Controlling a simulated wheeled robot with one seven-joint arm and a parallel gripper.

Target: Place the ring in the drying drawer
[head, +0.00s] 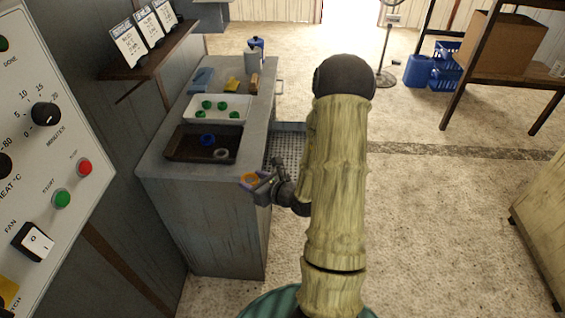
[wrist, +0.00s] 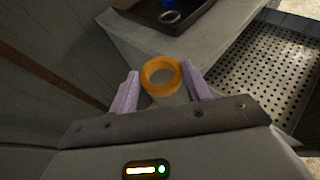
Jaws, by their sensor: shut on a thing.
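An orange ring (wrist: 146,77) is held between the two pale purple fingers of my gripper (wrist: 160,92) in the wrist view. In the head view the ring (head: 250,181) shows at the tip of my gripper (head: 257,184), in front of the counter's near right corner. The drying drawer (head: 283,148), with a perforated metal floor, stands open on the right side of the counter. It also shows in the wrist view (wrist: 262,68), to the right of the ring and apart from it. My arm hides part of the drawer in the head view.
A dark tray (head: 175,146) on the counter holds a blue ring (head: 208,139) and a grey ring (head: 220,153). A white tray (head: 236,103) behind it holds several green rings. A control panel (head: 45,110) stands at left.

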